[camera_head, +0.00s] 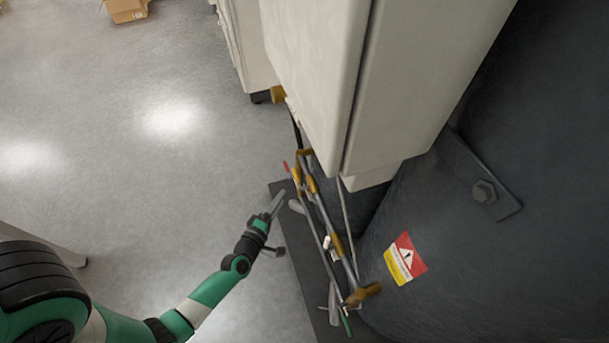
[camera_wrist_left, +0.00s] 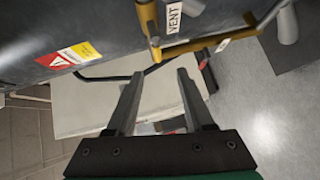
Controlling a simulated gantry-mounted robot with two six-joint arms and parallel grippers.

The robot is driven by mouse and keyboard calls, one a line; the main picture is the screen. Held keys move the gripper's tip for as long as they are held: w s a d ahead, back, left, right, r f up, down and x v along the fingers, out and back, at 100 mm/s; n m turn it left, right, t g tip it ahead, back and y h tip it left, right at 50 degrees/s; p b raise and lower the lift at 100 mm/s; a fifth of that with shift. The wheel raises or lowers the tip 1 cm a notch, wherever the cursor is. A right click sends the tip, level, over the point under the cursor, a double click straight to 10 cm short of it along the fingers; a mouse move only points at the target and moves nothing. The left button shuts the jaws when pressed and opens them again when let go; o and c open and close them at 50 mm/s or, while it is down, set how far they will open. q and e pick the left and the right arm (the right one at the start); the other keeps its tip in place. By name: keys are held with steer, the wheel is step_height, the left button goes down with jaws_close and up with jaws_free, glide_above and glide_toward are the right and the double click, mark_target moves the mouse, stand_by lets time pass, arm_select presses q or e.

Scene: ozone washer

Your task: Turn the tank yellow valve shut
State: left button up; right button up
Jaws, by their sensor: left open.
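The dark grey tank (camera_head: 440,270) fills the right of the head view. Beside it runs a pipe assembly (camera_head: 323,217) with brass-yellow fittings, a red handle tip (camera_head: 286,166) and a green one (camera_head: 346,325). I cannot tell which part is the yellow valve. The left wrist view shows a brass-yellow pipe (camera_wrist_left: 190,47) with a VENT tag (camera_wrist_left: 184,9) beyond the fingers. My left gripper (camera_head: 277,204) is left of the pipes, near a grey lever; its open fingers (camera_wrist_left: 160,76) show nothing clearly held. My right gripper is out of view.
A white cabinet (camera_head: 320,60) overhangs the pipes' upper end. A dark base plate (camera_head: 300,250) lies under the pipes. The tank carries a warning label (camera_head: 405,259). A cardboard box (camera_head: 127,10) stands far off. The floor at left is mostly clear.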

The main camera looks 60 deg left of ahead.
mark_target(296, 174)
arm_select(q)
steer(key=b+x, duration=0.3)
steer(key=x, duration=0.8)
steer(key=shift+w+r, duration=0.15)
steer(key=shift+w, duration=0.05)
steer(key=shift+w+a, duration=0.2)
steer(key=shift+c, duration=0.3)
jaws_close()
steer(key=shift+r, duration=0.1)
